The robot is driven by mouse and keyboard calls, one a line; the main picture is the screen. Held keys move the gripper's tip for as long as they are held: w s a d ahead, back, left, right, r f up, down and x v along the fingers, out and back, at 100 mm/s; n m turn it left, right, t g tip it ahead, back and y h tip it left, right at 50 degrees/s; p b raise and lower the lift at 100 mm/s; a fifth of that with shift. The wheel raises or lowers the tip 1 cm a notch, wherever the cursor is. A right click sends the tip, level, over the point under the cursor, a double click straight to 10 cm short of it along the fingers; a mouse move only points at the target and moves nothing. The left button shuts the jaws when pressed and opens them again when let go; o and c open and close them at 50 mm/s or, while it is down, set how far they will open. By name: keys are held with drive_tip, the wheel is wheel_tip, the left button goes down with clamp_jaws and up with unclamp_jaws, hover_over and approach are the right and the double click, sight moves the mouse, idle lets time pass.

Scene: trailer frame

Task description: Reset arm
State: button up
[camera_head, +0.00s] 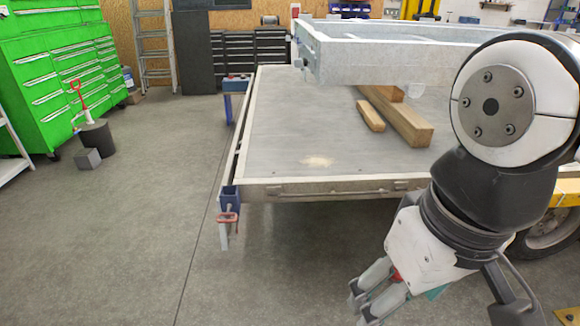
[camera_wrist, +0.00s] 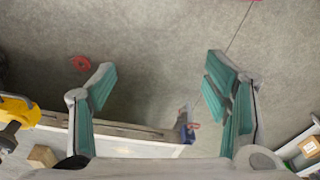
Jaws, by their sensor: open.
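My gripper (camera_head: 362,302) hangs at the lower right in the head view, beside the front edge of the flat trailer bed (camera_head: 290,130) and pointing down to the left. In the wrist view my gripper (camera_wrist: 160,75) shows two fingers with teal pads spread wide apart.
A grey metal frame (camera_head: 370,62) stands above the bed, with wooden beams (camera_head: 400,118) under it. A corner jack (camera_head: 226,219) with a red handle is at the bed's front left. A green tool cabinet (camera_head: 50,85) stands left. The floor (camera_head: 120,240) at front left is clear.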

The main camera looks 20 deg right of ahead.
wheel_tip(320, 180, up, 15)
drive_tip(key=t+p, duration=0.2)
drive_tip(key=p, duration=1.1)
drive_tip(key=shift+d+t, duration=0.15)
drive_tip(key=shift+t, duration=0.25)
drive_tip(key=shift+w+f, duration=0.1)
